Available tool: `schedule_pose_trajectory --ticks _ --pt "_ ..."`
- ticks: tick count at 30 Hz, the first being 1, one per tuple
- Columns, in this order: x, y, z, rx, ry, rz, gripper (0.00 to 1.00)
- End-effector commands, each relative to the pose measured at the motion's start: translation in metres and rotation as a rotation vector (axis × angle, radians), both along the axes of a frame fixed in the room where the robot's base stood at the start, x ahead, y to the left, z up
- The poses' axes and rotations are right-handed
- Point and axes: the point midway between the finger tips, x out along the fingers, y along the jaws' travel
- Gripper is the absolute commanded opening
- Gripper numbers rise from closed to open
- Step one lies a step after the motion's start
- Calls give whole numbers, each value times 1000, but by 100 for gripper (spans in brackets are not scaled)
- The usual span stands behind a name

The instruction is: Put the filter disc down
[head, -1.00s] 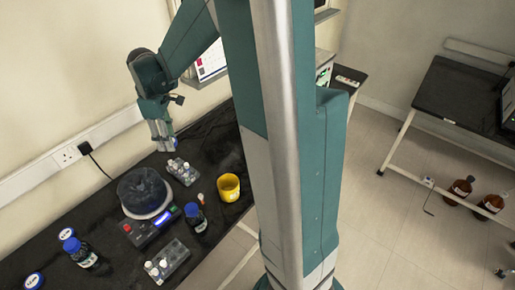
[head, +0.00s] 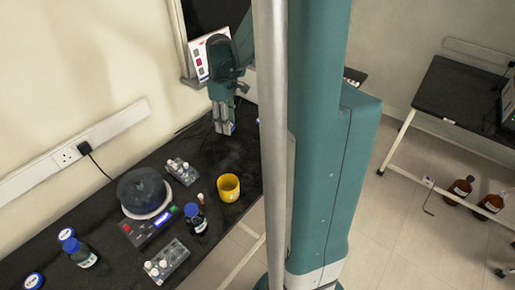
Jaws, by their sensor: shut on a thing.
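My gripper (head: 224,128) points down over the far part of the black bench (head: 225,155), behind the yellow cup (head: 228,188). It is shut on a small pale, bluish thing at its fingertips, the filter disc (head: 231,129). The disc is mostly hidden by the fingers, and its outline is too small to make out. I cannot tell whether it touches the bench top.
A dark round-topped device (head: 143,190) with a red and blue panel stands on the bench. Around it are a vial rack (head: 182,171), another rack (head: 166,261), a blue-capped bottle (head: 195,218) and another bottle (head: 78,249).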

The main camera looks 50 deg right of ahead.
Motion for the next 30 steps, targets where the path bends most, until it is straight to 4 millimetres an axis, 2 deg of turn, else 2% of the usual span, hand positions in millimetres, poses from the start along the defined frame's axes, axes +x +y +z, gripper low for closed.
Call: schedule_pose_trajectory --ticks 6,14,30 --pt "-27 -32 0 0 0 -63 28" --pt "-51 -57 0 0 0 -115 28" --pt "-48 -55 -90 0 0 -111 28"
